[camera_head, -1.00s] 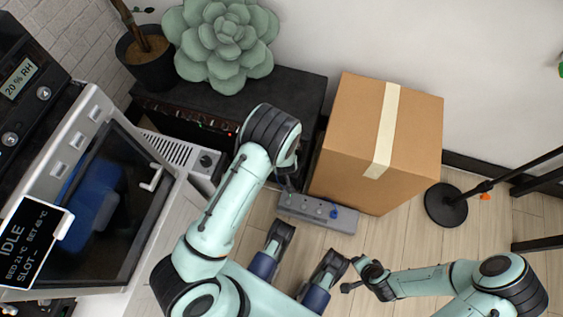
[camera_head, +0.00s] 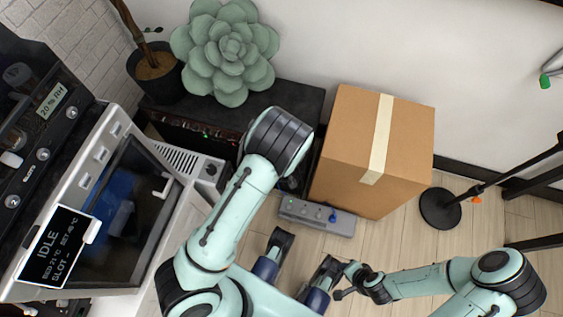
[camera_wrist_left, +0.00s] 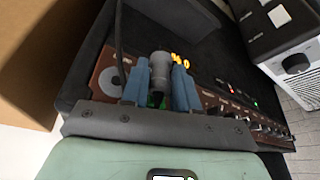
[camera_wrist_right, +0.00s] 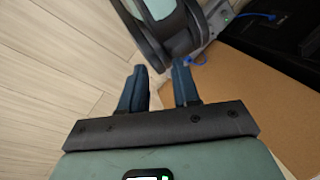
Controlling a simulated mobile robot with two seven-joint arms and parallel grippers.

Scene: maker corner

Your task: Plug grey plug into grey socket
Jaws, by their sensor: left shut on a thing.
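In the left wrist view, a grey cylindrical plug (camera_wrist_left: 160,70) is between the blue fingers of my left gripper (camera_wrist_left: 158,80), which is shut on it. The plug is in front of a brown panel (camera_wrist_left: 215,100) with knobs and small lights. A grey round fitting (camera_wrist_left: 109,78) is on that panel, left of the fingers; I cannot tell if it is the grey socket. The plug's far end is partly hidden, so contact with the panel cannot be told. In the head view my left wrist hides this gripper. My right gripper (camera_wrist_right: 158,70) is open and empty.
A cardboard box (camera_head: 350,150) stands right of the black cabinet (camera_head: 300,100). A grey power strip (camera_head: 300,208) with a blue plug (camera_head: 333,215) lies on the floor before it. A dark cable (camera_wrist_left: 119,35) passes beside the left fingers. A stand base (camera_head: 440,208) is at right.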

